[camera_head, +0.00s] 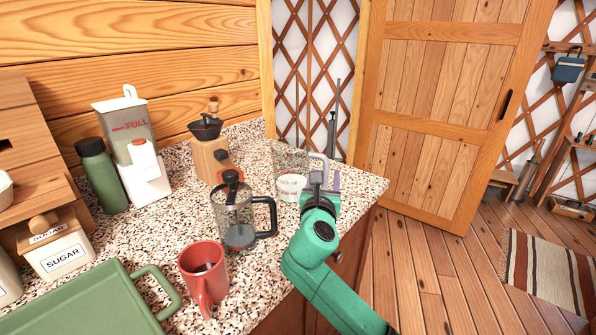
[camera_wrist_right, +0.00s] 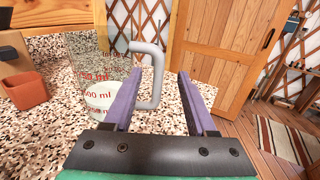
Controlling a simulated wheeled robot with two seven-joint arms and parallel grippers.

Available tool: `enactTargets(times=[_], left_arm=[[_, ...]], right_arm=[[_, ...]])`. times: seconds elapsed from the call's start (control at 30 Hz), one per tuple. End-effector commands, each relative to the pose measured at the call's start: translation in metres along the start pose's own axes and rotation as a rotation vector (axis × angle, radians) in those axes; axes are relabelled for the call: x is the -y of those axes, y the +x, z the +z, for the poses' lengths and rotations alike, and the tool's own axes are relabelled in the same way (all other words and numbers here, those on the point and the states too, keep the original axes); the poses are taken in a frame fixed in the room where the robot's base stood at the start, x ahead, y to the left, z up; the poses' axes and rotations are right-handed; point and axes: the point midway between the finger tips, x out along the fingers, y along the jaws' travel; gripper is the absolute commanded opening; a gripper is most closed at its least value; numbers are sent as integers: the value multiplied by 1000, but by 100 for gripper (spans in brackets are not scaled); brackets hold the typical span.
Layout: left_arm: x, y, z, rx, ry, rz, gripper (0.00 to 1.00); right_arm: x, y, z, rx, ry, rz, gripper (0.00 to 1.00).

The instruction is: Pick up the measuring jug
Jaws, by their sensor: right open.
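The measuring jug (camera_head: 289,182) is clear, with red markings and a grey handle, and stands upright near the counter's far right corner. In the right wrist view the jug (camera_wrist_right: 98,92) is at the left, its handle reaching between my purple fingers. My right gripper (camera_head: 322,184) is at the handle side of the jug. Its fingers (camera_wrist_right: 160,76) are apart, one on each side of the handle in the picture; I cannot tell whether they touch it. My left gripper is not in view.
A French press (camera_head: 234,215) and a red mug (camera_head: 204,275) stand left of my right arm. A coffee grinder (camera_head: 208,158) is behind them. A green tray (camera_head: 85,305) lies at the front left. The speckled counter (camera_head: 165,225) ends at the right, beside open floor.

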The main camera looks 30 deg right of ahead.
Motion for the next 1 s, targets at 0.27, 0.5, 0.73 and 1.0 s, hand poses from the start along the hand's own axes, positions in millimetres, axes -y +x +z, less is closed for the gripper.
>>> enactTargets(times=[0.27,0.5,0.73,1.0], left_arm=[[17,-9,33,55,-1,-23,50],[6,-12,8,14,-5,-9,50],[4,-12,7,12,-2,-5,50],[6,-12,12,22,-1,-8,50]], right_arm=[[0,54,0,-2,3,-1,57],[0,97,-1,-3,4,-1,57],[0,105,-3,-3,5,1,57],[0,105,-3,-3,4,0,0]])
